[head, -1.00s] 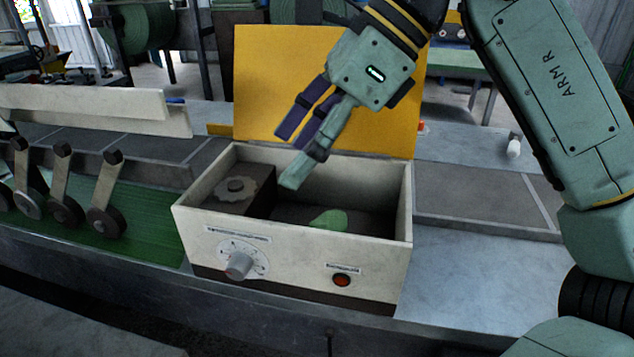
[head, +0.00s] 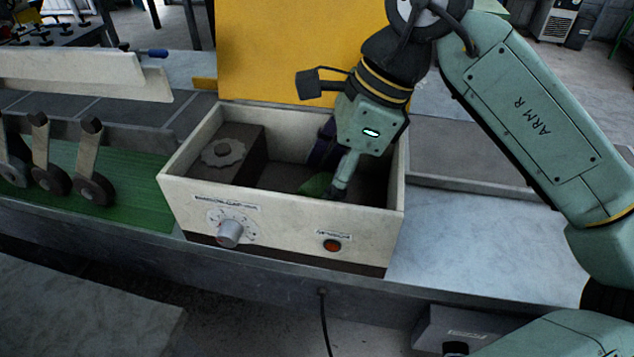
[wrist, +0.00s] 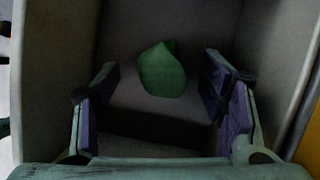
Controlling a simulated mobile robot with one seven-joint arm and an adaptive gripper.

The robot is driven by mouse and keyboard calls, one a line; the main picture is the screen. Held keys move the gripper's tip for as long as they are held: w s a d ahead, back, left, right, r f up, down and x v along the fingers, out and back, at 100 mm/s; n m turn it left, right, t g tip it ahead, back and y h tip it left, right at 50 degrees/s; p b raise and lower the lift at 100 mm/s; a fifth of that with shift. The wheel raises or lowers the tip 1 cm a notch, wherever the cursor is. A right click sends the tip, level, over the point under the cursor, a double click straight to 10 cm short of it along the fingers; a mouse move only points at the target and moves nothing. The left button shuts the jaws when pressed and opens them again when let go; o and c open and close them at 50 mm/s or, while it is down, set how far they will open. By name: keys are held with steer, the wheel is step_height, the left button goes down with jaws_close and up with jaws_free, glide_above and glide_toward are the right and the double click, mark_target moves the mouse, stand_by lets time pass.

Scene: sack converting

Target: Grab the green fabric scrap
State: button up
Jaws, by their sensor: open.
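The green fabric scrap (head: 316,185) lies on the floor of the open cream box (head: 270,215), in its right part. In the wrist view the scrap (wrist: 162,70) is a small rounded green piece, ahead of and between my two fingers. My gripper (wrist: 160,92) is open and empty, with purple pads on its inner finger faces. In the head view my gripper (head: 335,170) points down inside the box, close beside the scrap. One finger partly covers the scrap there, and the box's front wall hides the floor near it.
A dark block with a round knob (head: 222,153) fills the box's left part. The yellow lid (head: 270,50) stands open behind. The box walls surround my gripper closely. Rollers on levers (head: 92,180) stand at left. The bench surface right of the box (head: 470,235) is clear.

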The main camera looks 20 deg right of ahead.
steer(key=shift+x, duration=0.85)
steer(key=shift+c, duration=0.2)
steer(key=c, duration=0.9)
steer(key=shift+r, duration=0.1)
